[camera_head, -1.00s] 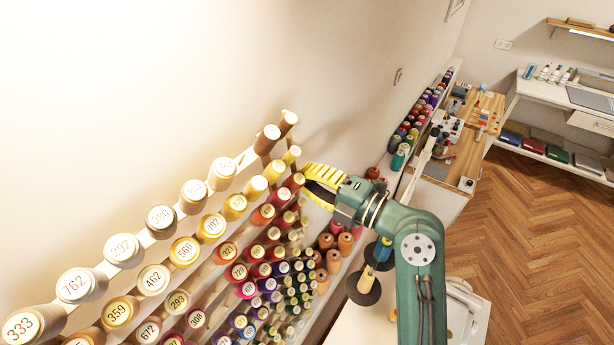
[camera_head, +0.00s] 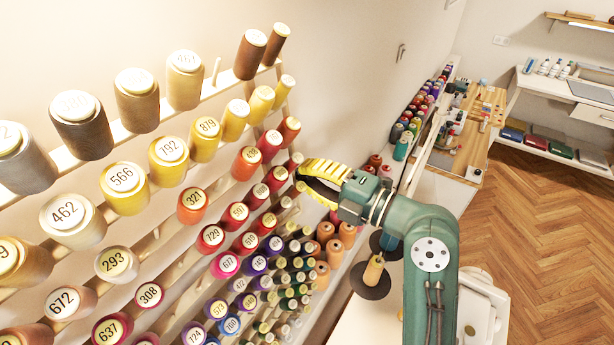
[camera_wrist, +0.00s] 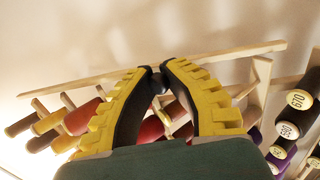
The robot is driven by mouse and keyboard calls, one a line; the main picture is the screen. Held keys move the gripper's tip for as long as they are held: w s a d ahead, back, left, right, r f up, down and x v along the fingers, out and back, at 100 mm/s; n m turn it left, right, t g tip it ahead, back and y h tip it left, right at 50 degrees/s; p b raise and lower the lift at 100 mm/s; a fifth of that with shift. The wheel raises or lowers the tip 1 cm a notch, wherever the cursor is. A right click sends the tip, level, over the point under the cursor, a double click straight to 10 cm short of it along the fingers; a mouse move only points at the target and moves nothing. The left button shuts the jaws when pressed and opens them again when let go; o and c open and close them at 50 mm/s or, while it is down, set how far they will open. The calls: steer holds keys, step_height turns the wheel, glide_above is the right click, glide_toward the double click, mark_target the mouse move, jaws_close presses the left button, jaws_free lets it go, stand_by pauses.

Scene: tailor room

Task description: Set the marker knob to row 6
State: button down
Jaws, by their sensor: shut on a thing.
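My gripper (camera_head: 300,182) is at the right end of the thread rack (camera_head: 192,82), beside the ends of its middle rows. Its yellow ribbed fingers curve inward, and the tips meet around a small dark thing, seen in the wrist view between the fingertips (camera_wrist: 158,82). It looks like the marker knob, mostly hidden by the fingers. No row label by the knob is readable. Rows of numbered spools slope down the rack, from brown and grey at the top, through yellow (camera_head: 168,158) and red (camera_head: 193,205), to purple and green lower down.
A red spool (camera_wrist: 150,130) shows behind the fingers in the wrist view, and a spool marked 610 (camera_wrist: 299,101) is at right. A pale rail (camera_wrist: 220,55) crosses above the fingers. Thread cones on dark round bases (camera_head: 372,275) stand right of the rack.

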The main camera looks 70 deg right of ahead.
steer(key=shift+r, duration=0.1)
steer(key=c, duration=1)
jaws_free()
steer(key=shift+v, duration=6)
